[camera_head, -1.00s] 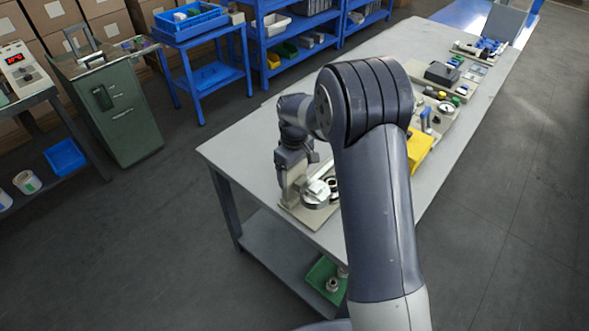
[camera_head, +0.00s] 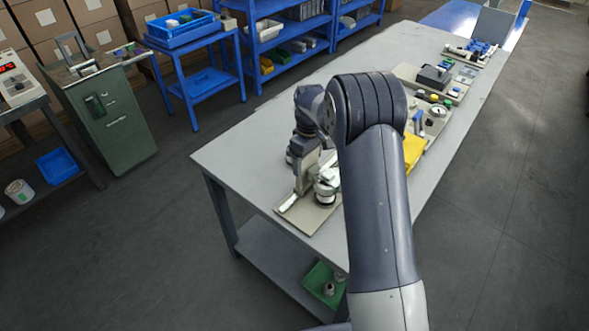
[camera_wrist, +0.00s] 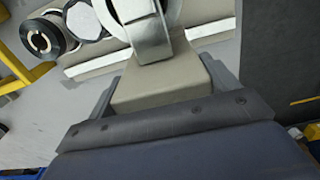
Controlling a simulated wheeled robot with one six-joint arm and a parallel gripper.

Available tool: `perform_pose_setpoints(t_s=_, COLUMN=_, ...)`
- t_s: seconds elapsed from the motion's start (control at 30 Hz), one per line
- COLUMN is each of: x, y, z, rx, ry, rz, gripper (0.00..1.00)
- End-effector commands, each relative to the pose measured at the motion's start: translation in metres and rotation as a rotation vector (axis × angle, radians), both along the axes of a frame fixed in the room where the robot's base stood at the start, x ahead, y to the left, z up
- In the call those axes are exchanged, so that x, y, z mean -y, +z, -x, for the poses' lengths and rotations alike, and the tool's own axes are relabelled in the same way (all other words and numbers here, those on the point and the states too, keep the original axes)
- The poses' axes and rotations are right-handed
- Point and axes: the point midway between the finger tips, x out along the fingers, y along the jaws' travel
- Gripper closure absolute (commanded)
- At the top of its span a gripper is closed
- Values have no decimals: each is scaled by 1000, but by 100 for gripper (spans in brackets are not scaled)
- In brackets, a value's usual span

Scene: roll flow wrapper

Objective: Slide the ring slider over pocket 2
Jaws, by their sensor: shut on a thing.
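The ring slider (camera_wrist: 145,35) shows in the wrist view as a silver ring with a silver arm joined to a beige block (camera_wrist: 165,78). My gripper (camera_wrist: 165,90) has its dark jaws on both sides of this block, shut on it. The ring is cut off by the top edge, around a white round surface. Left of it are a white round pocket (camera_wrist: 88,18) and a dark-rimmed round one (camera_wrist: 45,38). I cannot tell their numbers. In the head view my gripper (camera_head: 308,178) holds the slider (camera_head: 327,182) above the beige base plate (camera_head: 312,218), and my arm hides part of the plate.
A pale rail (camera_head: 290,202) lies bare at the plate's near left. A yellow object (camera_head: 413,150) stands farther along the grey table (camera_head: 240,158), with several devices beyond. The table's left part is clear. A green bin (camera_head: 322,283) sits on the lower shelf.

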Motion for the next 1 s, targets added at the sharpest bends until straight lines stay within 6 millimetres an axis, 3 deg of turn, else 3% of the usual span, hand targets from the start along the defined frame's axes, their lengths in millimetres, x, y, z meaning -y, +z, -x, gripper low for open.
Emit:
perform_pose_setpoints(t_s=0.2, x=32, y=1, z=-32, rx=2, ry=-3, rz=-1, gripper=59)
perform_pose_setpoints(t_s=0.4, x=49, y=1, z=-50, rx=2, ry=-2, rz=-1, gripper=59)
perform_pose_setpoints(t_s=0.93, x=56, y=1, z=-58, rx=4, ry=-1, rz=-1, gripper=59)
perform_pose_setpoints(t_s=0.97, x=56, y=1, z=-58, rx=4, ry=-1, rz=-1, gripper=17)
perform_pose_setpoints(t_s=1.0, x=56, y=1, z=-58, rx=4, ry=-1, rz=-1, gripper=13)
